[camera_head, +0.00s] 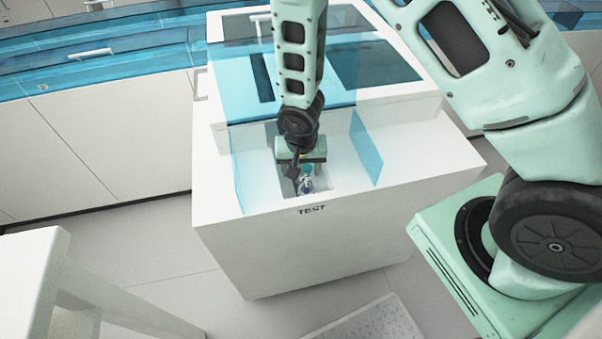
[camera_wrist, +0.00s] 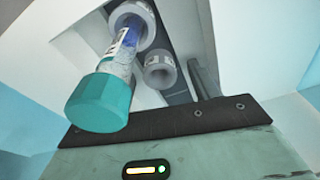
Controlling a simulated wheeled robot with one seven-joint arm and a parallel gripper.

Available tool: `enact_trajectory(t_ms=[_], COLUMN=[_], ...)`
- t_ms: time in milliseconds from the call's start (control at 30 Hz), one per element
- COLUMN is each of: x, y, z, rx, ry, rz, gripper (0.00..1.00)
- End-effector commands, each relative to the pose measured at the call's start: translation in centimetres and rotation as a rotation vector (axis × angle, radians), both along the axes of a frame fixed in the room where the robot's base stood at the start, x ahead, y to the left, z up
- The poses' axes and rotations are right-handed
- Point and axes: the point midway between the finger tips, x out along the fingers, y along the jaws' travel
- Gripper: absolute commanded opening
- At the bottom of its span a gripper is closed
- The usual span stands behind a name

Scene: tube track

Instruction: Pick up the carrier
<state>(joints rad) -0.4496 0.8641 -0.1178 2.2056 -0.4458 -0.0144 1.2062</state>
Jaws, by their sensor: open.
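A tube with a teal cap (camera_wrist: 100,103), clear body and blue upper part stands in a grey round carrier (camera_wrist: 146,27) marked with a label. The tube also shows in the head view as a small blue-capped shape (camera_head: 307,176). A second grey ring-shaped holder (camera_wrist: 160,70) sits beside it and looks empty. My gripper (camera_head: 305,167) is open, low over the recess in the white machine, right at the tube. Whether its fingers lie on both sides of the carrier cannot be told; the carrier is hidden in the head view.
The white machine (camera_head: 300,260) is marked TEST. Clear blue panels stand at the left (camera_head: 250,175) and right (camera_head: 366,148) of its opening. White cabinets with a blue top (camera_head: 100,60) line the back left. A white stand (camera_head: 30,280) is at the lower left.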

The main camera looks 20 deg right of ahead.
Motion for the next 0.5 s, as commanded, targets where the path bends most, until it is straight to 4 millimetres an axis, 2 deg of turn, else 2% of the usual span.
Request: enact_trajectory(t_ms=[100,233,267,500], x=[0.00,-0.01,-0.01,-0.01], y=[0.00,0.00,0.01,0.01], z=[0.02,0.02,0.03,0.04], rx=[0.000,0.000,0.000,0.000], ry=[0.000,0.000,0.000,0.000], rz=[0.000,0.000,0.000,0.000], gripper=[0.61,0.25,0.22,0.22])
